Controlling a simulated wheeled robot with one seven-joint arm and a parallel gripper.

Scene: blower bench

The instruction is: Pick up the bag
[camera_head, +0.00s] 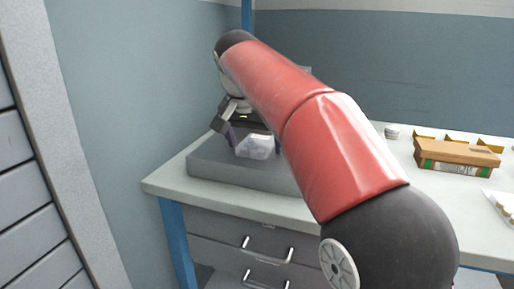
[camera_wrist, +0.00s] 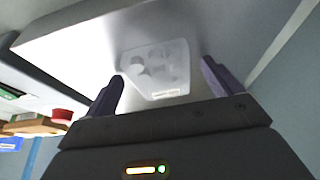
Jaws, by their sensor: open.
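The bag (camera_head: 256,147) is a small, clear, translucent pouch on top of a grey block at the left end of the bench. In the wrist view the bag (camera_wrist: 156,70) shows pale round contents and a small white label at its lower edge. My gripper (camera_head: 252,139) is open, with its purple-dark fingers on either side of the bag. In the wrist view the fingertips of my gripper (camera_wrist: 163,72) flank the bag, with a gap on each side. I cannot tell how far the fingers are above the block.
The grey block (camera_head: 215,170) rests on the pale bench top (camera_head: 168,181), close to the left wall. A brown box (camera_head: 455,157) and a small white round item (camera_head: 392,131) stand to the right. My red arm hides the middle of the bench. Drawers (camera_head: 225,228) are below.

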